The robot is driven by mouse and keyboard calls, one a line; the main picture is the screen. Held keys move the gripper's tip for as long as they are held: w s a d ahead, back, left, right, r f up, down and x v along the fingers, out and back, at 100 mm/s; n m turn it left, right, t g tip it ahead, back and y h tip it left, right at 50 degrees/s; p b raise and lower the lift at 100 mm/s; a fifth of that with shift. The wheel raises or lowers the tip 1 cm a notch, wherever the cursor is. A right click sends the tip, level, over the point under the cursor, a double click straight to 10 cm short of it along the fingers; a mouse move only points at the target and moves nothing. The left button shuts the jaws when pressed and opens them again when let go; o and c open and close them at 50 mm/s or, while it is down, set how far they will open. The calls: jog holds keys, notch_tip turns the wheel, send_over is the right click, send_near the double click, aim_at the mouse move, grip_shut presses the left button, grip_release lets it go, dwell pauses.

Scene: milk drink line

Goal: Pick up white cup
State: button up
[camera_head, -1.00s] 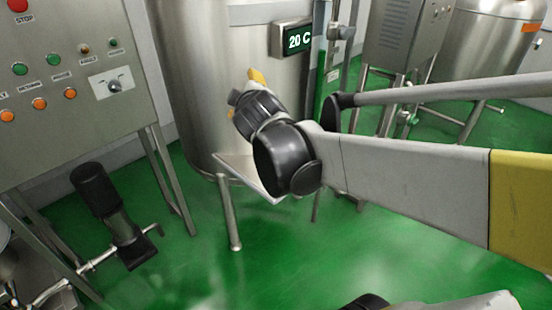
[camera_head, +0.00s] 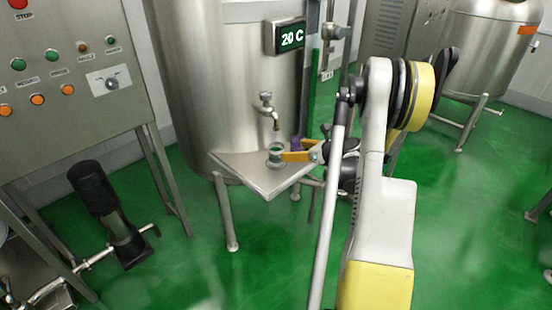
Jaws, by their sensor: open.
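A small pale cup (camera_head: 275,161) with a dark green top or inside stands upright on the triangular metal shelf (camera_head: 250,175), below the tank's tap (camera_head: 267,108). It looks greyish-white. My gripper (camera_head: 293,150) is just right of the cup, with its yellow-orange fingers pointing left and open. The nearer fingertip overlaps the cup's right edge in the picture; I cannot tell whether it touches. A small purple thing (camera_head: 296,142) shows just behind the fingers, partly hidden.
The steel tank (camera_head: 215,80) with a "20 C" display (camera_head: 287,37) rises behind the shelf. A control panel (camera_head: 65,75) stands at left, with a black motor pump (camera_head: 105,205) below. The green floor in front of the shelf is clear.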

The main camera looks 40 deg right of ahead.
aim_at(272, 148)
jog(key=b+x, duration=0.3)
jog(key=x, duration=0.7)
jog(key=shift+w+a, duration=0.1)
jog(key=shift+w, duration=0.15)
jog(key=c, duration=1.5)
jog(key=shift+r, duration=0.2)
